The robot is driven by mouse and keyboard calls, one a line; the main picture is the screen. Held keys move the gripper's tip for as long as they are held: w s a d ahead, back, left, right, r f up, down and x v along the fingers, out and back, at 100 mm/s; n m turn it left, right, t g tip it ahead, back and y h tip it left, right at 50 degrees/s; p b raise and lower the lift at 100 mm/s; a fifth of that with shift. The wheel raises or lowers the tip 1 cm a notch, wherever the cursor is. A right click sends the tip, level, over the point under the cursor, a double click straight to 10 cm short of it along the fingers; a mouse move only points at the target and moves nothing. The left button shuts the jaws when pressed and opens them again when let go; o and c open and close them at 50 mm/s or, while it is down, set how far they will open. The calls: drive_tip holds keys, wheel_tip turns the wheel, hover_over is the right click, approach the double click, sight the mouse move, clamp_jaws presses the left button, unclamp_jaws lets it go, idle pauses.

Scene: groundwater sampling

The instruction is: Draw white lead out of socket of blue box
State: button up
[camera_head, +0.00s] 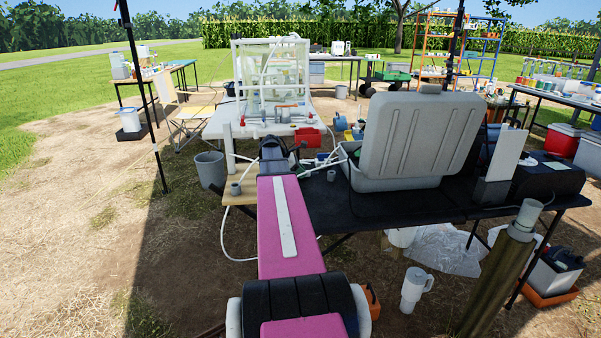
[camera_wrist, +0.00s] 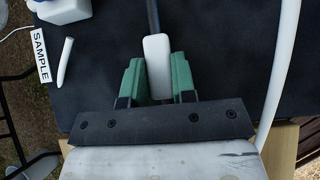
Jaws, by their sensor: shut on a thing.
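In the wrist view my gripper (camera_wrist: 157,68) has green fingers on either side of a white rounded plug-like piece (camera_wrist: 157,62), and they are shut on it. A dark cable or rod (camera_wrist: 152,14) runs from the far end of this piece to the top edge. I take the piece for the white lead's end. No socket shows at it. I cannot make out the blue box for certain; only a small blue patch (camera_wrist: 43,2) shows above a white container at the top left. In the head view my gripper is at the table's near left, largely hidden by my arm.
The black tabletop (camera_wrist: 220,50) is mostly clear around my gripper. A white hose (camera_wrist: 282,75) runs down the right, and a SAMPLE label (camera_wrist: 41,55) lies at left. In the head view a grey case with its lid up (camera_head: 415,140) stands right of my arm.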

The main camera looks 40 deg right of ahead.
drive_tip(key=shift+s+a+f, duration=0.1)
drive_tip(key=shift+f, duration=0.7)
drive_tip(key=o, duration=0.7)
drive_tip(key=shift+o, duration=1.1)
drive_tip(key=v, duration=1.2)
drive_tip(key=shift+s+d+r, duration=0.2)
drive_tip(key=shift+d+r, duration=0.1)
drive_tip(key=shift+d, duration=0.05)
drive_tip(key=shift+s, duration=0.1)
